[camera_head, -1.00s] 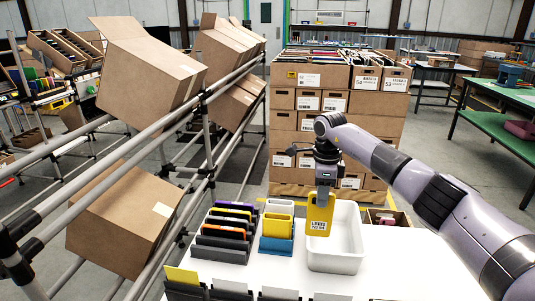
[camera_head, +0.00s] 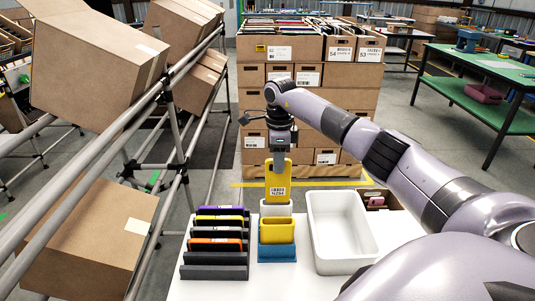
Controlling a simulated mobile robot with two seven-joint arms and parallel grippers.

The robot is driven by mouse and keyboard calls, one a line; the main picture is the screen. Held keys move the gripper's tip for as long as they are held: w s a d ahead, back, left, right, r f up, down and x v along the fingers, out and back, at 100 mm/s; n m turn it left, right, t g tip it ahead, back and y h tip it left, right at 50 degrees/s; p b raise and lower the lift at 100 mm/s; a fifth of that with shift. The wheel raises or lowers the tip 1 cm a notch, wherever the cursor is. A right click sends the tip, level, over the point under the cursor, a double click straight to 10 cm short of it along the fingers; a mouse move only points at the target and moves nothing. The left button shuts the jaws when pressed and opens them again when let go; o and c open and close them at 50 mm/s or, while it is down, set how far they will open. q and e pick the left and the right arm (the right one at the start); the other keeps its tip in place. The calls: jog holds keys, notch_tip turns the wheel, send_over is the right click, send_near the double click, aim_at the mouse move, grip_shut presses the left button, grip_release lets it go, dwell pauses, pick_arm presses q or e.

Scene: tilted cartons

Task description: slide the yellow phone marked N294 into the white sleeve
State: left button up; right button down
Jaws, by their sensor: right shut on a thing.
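The yellow phone (camera_head: 277,182) with a label reading N294 is held upright in my right gripper (camera_head: 278,166). The gripper is shut on its upper part. The phone hangs above and in line with the white sleeve (camera_head: 275,208), which stands on the white table. The phone's lower end is close to the sleeve's mouth; I cannot tell whether it is inside. A yellow sleeve (camera_head: 276,230) in a blue base (camera_head: 277,253) stands in front of the white one. My left gripper is not in view.
A dark rack (camera_head: 214,272) of several coloured phones stands left of the sleeves. An empty white bin (camera_head: 340,230) stands to the right, with a small carton (camera_head: 378,199) behind it. Tilted cartons (camera_head: 90,240) sit on a pipe rack at left. Stacked cartons (camera_head: 310,80) stand behind.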

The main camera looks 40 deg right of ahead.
aim_at(277, 201)
jog(key=shift+w, duration=0.2)
jog(key=shift+r, duration=0.25)
jog(key=shift+s+f+b, duration=0.1)
jog(key=shift+f+b, duration=0.4)
jog(key=shift+f, duration=0.05)
jog(key=shift+f+b, duration=3)
jog(key=shift+f, duration=2.45)
jog(key=shift+f, duration=0.25)
jog(key=c, duration=0.9)
grip_release()
jog(key=shift+c, duration=0.2)
